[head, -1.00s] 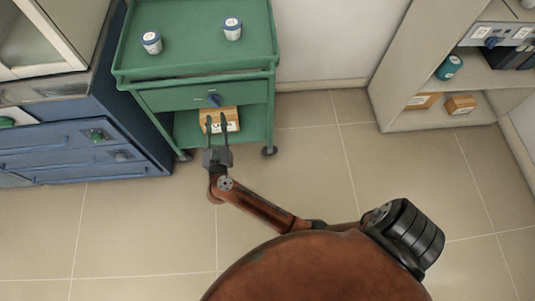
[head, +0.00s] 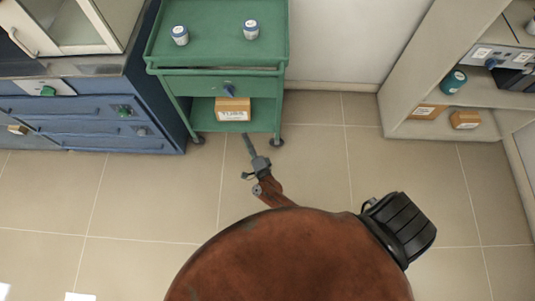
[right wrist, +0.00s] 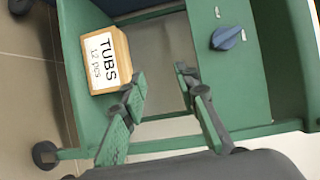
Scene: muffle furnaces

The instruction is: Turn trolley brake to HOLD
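The green trolley (head: 170,52) stands against the wall. Its brake knob (head: 229,89) is dark blue and sits on the front panel. In the right wrist view the knob (right wrist: 227,38) shows at upper right, with small white marks beside it; I cannot read any HOLD label. My right gripper (head: 247,140) is in front of and below the trolley, apart from the knob. In the right wrist view its fingers (right wrist: 158,77) are spread, with nothing between them. My left gripper is not in view.
A carton labelled TUBS (head: 233,109) sits on the trolley's lower shelf. Two lidded tubs (head: 180,36) (head: 251,29) stand on top. Blue drawers (head: 85,125) adjoin at left; a shelf unit (head: 400,95) stands at right. The floor between is clear.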

